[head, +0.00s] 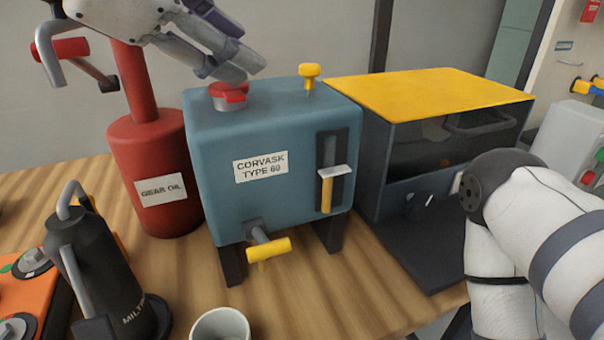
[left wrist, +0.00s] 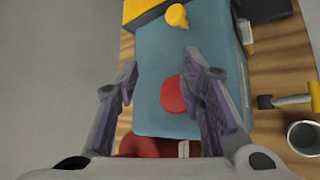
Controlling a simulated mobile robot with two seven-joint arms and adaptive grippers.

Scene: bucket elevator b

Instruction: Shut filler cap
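A blue tank labelled CORVASK TYPE 60 (head: 272,135) stands on dark legs on a wooden bench. The red filler cap (head: 234,97) is on its top at the left, over a pale collar. The frames do not show clearly whether it is fully seated. My left gripper (head: 243,68) is just above the cap, partly hiding it. In the left wrist view the gripper (left wrist: 163,78) is open and empty, with the round red cap (left wrist: 173,95) showing between and beyond its fingers. My right arm is at the right, but its gripper is not in view.
A yellow knob (head: 309,72) stands on the tank top right of the cap. A red gear oil drum (head: 147,150) with a crank is close left. A yellow-topped dark box (head: 400,165) is right. A black jug (head: 98,270) and a cup (head: 220,325) are in front.

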